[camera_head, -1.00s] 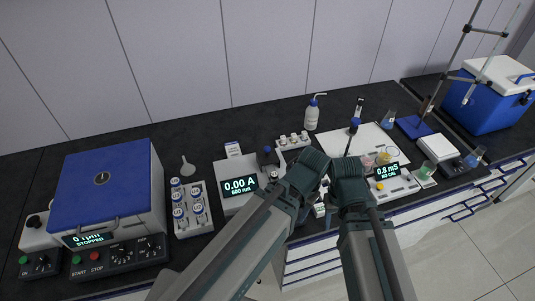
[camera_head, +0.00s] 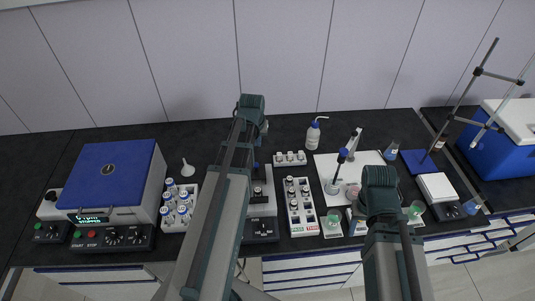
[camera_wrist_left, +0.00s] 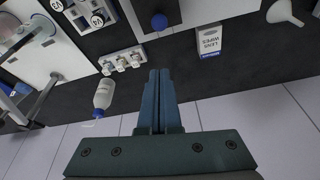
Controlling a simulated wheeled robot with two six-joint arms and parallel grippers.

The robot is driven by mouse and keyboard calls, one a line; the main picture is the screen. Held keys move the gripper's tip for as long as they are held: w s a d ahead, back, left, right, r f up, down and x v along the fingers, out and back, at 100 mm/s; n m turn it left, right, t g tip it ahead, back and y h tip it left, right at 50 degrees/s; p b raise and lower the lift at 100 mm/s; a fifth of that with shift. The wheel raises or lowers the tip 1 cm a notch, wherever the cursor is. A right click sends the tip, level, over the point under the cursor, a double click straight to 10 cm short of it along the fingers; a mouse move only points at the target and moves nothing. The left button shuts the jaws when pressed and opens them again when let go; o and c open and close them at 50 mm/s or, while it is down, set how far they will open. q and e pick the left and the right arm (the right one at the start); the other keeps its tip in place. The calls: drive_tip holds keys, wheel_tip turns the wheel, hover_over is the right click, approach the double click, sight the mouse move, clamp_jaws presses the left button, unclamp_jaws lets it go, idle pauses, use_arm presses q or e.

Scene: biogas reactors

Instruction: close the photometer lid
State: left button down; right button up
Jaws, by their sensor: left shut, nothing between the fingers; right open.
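The photometer is a white box (camera_head: 264,208) in the middle of the bench, partly hidden behind my left forearm in the head view. Its dark lid appears to stand raised near the rear; a blue knob, apparently the lid's, shows in the left wrist view (camera_wrist_left: 159,21), beside the white housing (camera_wrist_left: 222,9). My left gripper (camera_head: 258,122) is shut and empty, above the rear of the bench beyond the photometer; its fingers (camera_wrist_left: 160,75) point towards the knob, apart from it. My right gripper (camera_head: 381,180) is open over the bench to the right, away from the photometer.
A lens wipes box (camera_wrist_left: 209,40) and a small white rack (camera_head: 290,158) stand near the photometer. A wash bottle (camera_head: 313,135) stands behind. Vial racks flank it, left (camera_head: 172,224) and right (camera_head: 302,230). A blue-lidded centrifuge (camera_head: 108,172) is far left.

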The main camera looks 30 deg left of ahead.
sight(256, 172)
use_arm(q)
drive_tip(key=b+x, duration=1)
drive_tip(key=shift+a+f, duration=0.3)
drive_tip(key=shift+f, duration=0.05)
drive_tip(key=s, duration=0.1)
drive_tip(key=s+r, duration=0.1)
drive_tip(key=s+d+p, duration=0.1)
drive_tip(key=shift+d+r, duration=0.1)
drive_tip(key=shift+r, duration=0.15)
drive_tip(key=shift+s+d+r, duration=0.1)
drive_tip(key=shift+s, duration=0.2)
